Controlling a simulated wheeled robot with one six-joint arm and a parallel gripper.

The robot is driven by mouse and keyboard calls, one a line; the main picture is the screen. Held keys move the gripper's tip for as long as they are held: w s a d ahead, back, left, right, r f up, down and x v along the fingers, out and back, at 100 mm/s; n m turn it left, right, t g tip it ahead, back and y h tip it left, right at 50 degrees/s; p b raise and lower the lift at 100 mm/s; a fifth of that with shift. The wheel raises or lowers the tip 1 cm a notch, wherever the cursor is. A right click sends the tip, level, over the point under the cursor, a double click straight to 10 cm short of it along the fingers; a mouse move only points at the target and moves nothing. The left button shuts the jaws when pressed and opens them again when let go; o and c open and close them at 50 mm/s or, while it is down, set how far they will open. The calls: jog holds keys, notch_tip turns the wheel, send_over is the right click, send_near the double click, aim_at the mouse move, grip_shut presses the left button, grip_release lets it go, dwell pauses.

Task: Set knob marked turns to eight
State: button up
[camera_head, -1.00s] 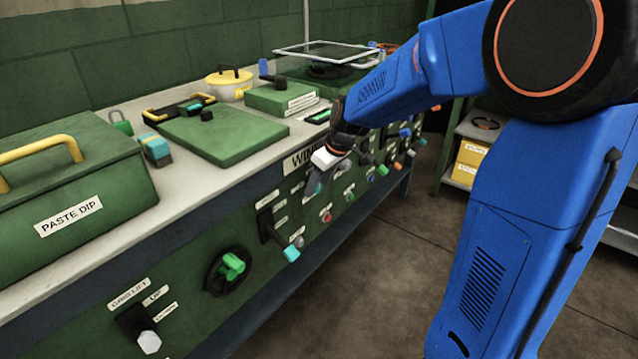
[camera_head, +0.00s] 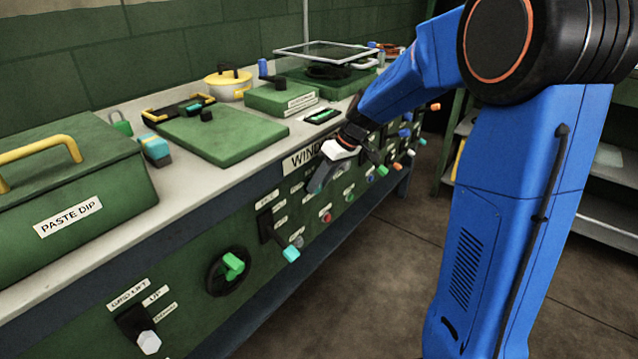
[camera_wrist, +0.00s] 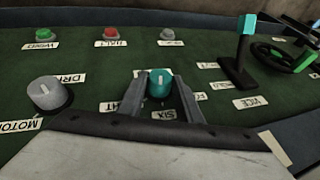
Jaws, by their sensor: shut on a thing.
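In the wrist view a teal knob (camera_wrist: 159,84) with a pale pointer line on top stands on the green panel. My gripper (camera_wrist: 161,76) is shut on it, one grey finger on each side. No label reading turns can be made out. In the head view my gripper (camera_head: 318,183) is at the bench's front panel below the WIND sign (camera_head: 303,158), and hides most of the knob.
A grey knob (camera_wrist: 48,93) sits left of the teal one in the wrist view. A red button (camera_wrist: 110,34) and a green button (camera_wrist: 45,35) are above. A black lever with a teal tip (camera_wrist: 241,55) and a handwheel (camera_wrist: 286,53) are to the right.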

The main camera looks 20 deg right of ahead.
jog(key=shift+w+d+f+m+g+y, duration=0.15)
jog(key=shift+m+g+y, duration=0.15)
jog(key=shift+g+y, duration=0.5)
jog(key=shift+w+d+f+m+g+y, duration=0.1)
jog(key=shift+d+f+m+g+y, duration=0.2)
jog(key=shift+y, duration=0.9)
jog(key=shift+w+d+m+g+y, duration=0.15)
jog(key=shift+m+g+y, duration=0.15)
jog(key=shift+g+y, duration=0.55)
jog(key=shift+a+y, duration=0.1)
jog(key=shift+y, duration=0.25)
jog(key=o, duration=1)
jog(key=shift+o, duration=0.2)
jog(key=v, duration=1.7)
jog(key=shift+d, duration=0.25)
jog(key=shift+s+r, duration=0.1)
jog(key=shift+s, duration=0.05)
